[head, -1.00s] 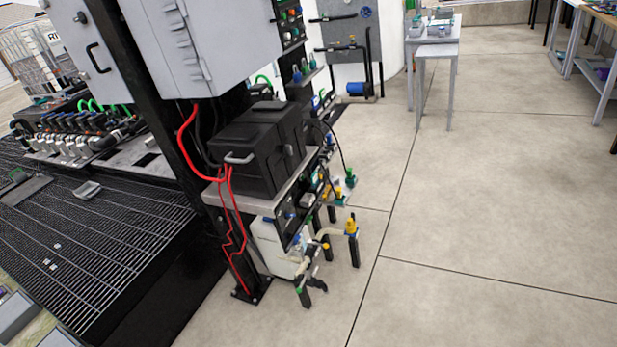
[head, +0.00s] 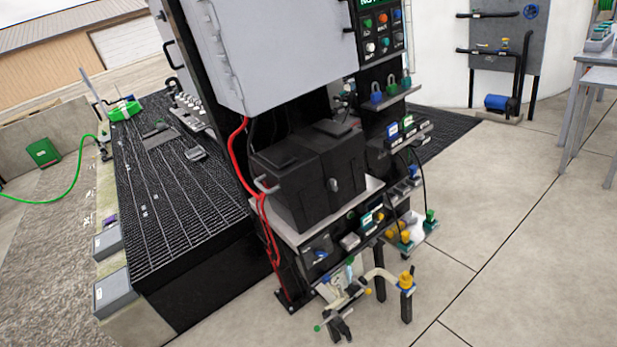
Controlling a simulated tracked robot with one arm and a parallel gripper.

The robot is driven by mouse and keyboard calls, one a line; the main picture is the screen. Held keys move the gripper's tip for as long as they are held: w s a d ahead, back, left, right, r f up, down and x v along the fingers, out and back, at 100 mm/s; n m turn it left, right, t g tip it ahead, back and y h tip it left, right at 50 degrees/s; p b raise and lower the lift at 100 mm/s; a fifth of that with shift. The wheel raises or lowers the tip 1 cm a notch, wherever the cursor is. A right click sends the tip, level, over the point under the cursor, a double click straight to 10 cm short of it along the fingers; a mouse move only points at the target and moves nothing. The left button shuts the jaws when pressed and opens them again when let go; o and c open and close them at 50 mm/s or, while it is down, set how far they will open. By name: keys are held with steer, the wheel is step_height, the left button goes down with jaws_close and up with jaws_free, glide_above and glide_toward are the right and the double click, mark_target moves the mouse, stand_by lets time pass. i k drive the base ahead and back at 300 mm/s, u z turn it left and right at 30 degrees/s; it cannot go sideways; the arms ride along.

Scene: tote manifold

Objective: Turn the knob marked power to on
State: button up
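No knob with a readable "power" mark shows in the head view. A control panel (head: 384,45) with several small coloured round buttons or knobs and a green header is at the top, cut off by the frame edge. Lower down, a small dark panel (head: 317,254) with a blue part is fixed below the shelf of the black box. Its lettering is too small to read. My gripper does not show in the head view, so its opening and its distance from the panels are hidden.
A grey cabinet (head: 270,45) hangs on a black post. Below it a black box (head: 305,175) sits on a shelf with red cables. Pipe fittings (head: 385,280) stick out low in front. A black grating (head: 170,190) is on the left. Concrete floor (head: 500,270) on the right is clear.

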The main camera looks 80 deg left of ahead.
mark_target(319, 252)
steer(key=u, duration=0.45)
steer(key=i, duration=0.9)
steer(key=u, duration=0.75)
steer(key=k, duration=0.65)
steer(key=u, duration=0.25)
steer(key=i, duration=0.75)
steer(key=z, duration=0.15)
